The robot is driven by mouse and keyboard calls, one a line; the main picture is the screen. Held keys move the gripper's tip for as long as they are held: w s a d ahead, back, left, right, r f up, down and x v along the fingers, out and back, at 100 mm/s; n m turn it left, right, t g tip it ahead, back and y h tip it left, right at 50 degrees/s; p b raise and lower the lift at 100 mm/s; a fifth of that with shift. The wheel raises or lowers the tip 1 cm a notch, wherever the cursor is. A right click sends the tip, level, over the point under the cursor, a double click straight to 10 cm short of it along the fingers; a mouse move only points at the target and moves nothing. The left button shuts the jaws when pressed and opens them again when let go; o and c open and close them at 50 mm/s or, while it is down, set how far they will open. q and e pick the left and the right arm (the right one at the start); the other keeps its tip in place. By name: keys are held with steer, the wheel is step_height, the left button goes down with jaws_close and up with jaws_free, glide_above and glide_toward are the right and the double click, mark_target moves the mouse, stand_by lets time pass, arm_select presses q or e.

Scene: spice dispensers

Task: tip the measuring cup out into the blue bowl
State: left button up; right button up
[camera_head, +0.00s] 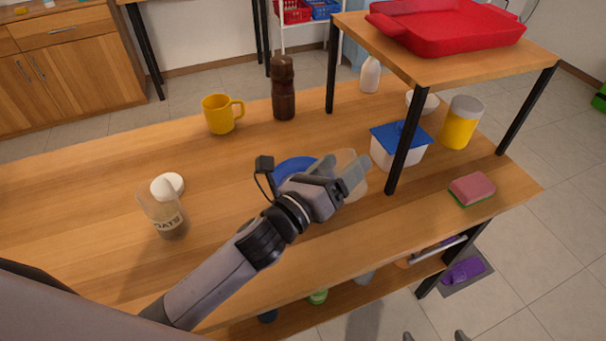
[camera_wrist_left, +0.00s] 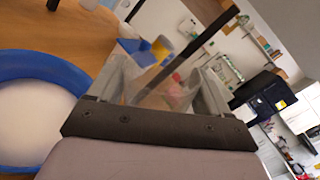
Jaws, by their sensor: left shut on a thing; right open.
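The blue bowl (camera_head: 293,167) stands on the table, partly hidden behind my left gripper. The left wrist view shows its blue rim (camera_wrist_left: 50,66) and a smooth white inside; I cannot tell whether that is a filling. My left gripper (camera_head: 345,183) is just right of the bowl. It is shut on the see-through measuring cup (camera_head: 352,162), which also shows between the fingers in the left wrist view (camera_wrist_left: 165,92). The cup's tilt and contents are hard to make out. My right gripper (camera_head: 434,337) shows only as two spread fingertips at the bottom edge, empty.
A clear oats jar (camera_head: 163,213) stands at left with a white round thing (camera_head: 168,184) by it. A yellow mug (camera_head: 220,115) and brown bottle (camera_head: 283,90) stand behind. A blue-lidded tub (camera_head: 396,150), shelf leg (camera_head: 404,150) and sponge (camera_head: 472,189) are at right. The table's front left is clear.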

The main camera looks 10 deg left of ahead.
arm_select(q)
steer(key=d+m, duration=0.1)
steer(key=s+d+m, duration=0.1)
steer(key=d+f+m+p, duration=0.1)
steer(key=m, duration=0.1)
steer(key=shift+s+d+f, duration=0.1)
steer(key=shift+s+d, duration=0.05)
steer(key=shift+s, duration=0.1)
steer(key=shift+s+d+f+m+g+b, duration=0.2)
steer(key=shift+d+f+m, duration=0.25)
steer(key=shift+f+m, duration=0.2)
steer(key=shift+s+d+f+m+g+b, duration=0.1)
steer(key=shift+s+d+f+m+g, duration=0.1)
steer(key=shift+d+f+m, duration=0.4)
step_height(320, 180, up, 5)
steer(key=p, duration=0.5)
steer(key=shift+a, duration=0.15)
steer(key=shift+a, duration=0.1)
steer(key=s+a+r+n+t+y, duration=0.1)
steer(key=a+n+y, duration=0.1)
steer(key=a, duration=0.5)
steer(key=s+a+r+n+y, duration=0.2)
steer(key=a+y, duration=0.2)
steer(key=a, duration=0.4)
steer(key=s+a+r+n+t+y, duration=0.1)
steer(key=s+a+r+n+y, duration=0.1)
steer(key=a, duration=0.6)
steer(key=shift+t+y, duration=0.3)
steer(key=shift+y, duration=0.4)
steer(key=shift+s, duration=0.1)
